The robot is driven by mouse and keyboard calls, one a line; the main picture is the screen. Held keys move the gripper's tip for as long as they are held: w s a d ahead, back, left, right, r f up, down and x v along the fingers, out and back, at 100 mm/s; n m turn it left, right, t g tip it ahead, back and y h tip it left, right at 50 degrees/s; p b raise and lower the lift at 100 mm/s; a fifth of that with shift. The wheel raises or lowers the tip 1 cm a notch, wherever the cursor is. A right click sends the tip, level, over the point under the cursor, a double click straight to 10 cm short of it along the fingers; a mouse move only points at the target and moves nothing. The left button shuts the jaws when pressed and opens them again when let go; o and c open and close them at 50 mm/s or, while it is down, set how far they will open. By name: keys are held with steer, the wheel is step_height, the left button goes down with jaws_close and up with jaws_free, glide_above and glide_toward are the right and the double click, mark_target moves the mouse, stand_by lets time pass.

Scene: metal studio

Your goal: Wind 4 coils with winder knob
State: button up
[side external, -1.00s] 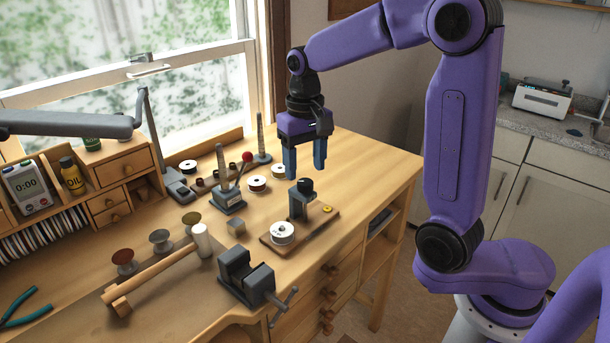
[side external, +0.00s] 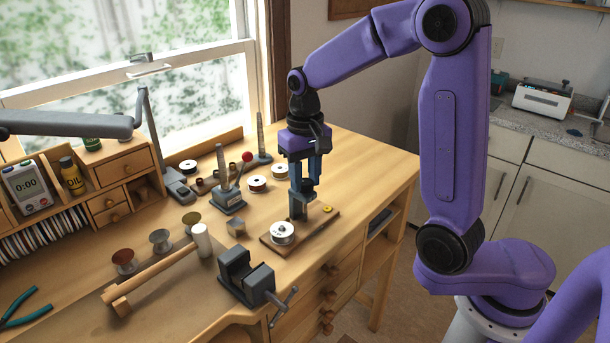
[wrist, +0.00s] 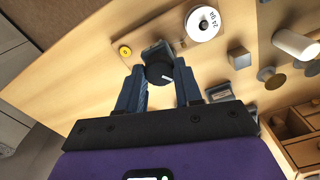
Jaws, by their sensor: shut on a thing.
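The coil winder is a small wooden board (side external: 272,244) near the front of the bench, with a grey upright post (side external: 297,207) on it. Its black round knob (wrist: 159,73) with a white mark sits on top of the post. My gripper (side external: 304,184) points down and is shut on the knob, with one blue finger on each side of it in the wrist view. A white spool (side external: 282,232) sits on the board's near end, and in the wrist view it is labelled 24 ga (wrist: 203,23). A small yellow disc (side external: 327,209) lies at the board's right end.
A grey vise (side external: 246,276) stands front left of the winder, with a small grey cube (side external: 236,227) behind it. A grey lever tool with a red ball (side external: 247,156) stands behind. The bench right of the board is bare.

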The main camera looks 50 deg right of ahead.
mark_target(305, 181)
steer(key=shift+m, duration=2.2)
steer(key=o, duration=1)
steer(key=shift+o, duration=0.2)
step_height(305, 181, up, 18)
steer(key=shift+f, duration=0.25)
